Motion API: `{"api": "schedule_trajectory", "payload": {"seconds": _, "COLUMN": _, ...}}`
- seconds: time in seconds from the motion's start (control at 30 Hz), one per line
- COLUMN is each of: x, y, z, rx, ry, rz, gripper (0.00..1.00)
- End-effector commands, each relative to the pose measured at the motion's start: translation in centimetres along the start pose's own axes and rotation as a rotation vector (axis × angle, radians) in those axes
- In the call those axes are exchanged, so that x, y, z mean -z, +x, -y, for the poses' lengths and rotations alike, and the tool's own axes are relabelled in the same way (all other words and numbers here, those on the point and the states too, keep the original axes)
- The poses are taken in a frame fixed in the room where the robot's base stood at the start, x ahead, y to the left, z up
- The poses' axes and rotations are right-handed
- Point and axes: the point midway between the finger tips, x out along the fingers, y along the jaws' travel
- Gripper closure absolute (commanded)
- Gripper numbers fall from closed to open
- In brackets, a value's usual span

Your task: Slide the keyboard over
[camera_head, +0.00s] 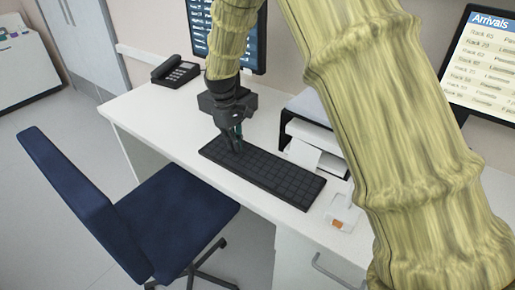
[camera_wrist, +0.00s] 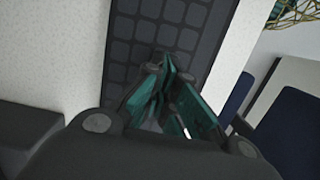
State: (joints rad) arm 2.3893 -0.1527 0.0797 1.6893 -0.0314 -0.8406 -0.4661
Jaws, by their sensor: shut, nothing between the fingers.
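The black keyboard (camera_head: 275,177) lies flat on the white desk, running from the middle toward the front right in the head view. My gripper (camera_head: 236,150) points down at its far left end. The fingers are shut and empty. In the wrist view, the teal finger pads of my gripper (camera_wrist: 170,85) meet in front of the dark keys of the keyboard (camera_wrist: 150,35). The fingertips are at or just above the keys; I cannot tell whether they touch. The gripper hides part of the keyboard's left end.
The white desk (camera_head: 150,115) has free room left of the keyboard. A black phone (camera_head: 175,72) stands at the back left. A paper tray (camera_head: 315,135) is close behind the keyboard, and a small white holder (camera_head: 342,212) is near its right end. A blue chair (camera_head: 165,215) stands in front.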

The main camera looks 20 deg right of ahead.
Motion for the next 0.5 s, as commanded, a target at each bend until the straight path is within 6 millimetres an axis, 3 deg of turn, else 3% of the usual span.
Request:
{"api": "schedule_trajectory", "payload": {"seconds": 0.17, "x": -1.0, "y": 0.0, "z": 0.1, "rx": 0.0, "ry": -0.002, "rz": 0.001, "gripper": 1.0}}
{"api": "schedule_trajectory", "payload": {"seconds": 0.5, "x": -6.3, "y": 0.8, "z": 0.1, "rx": 0.001, "ry": 0.0, "rz": 0.001, "gripper": 1.0}}
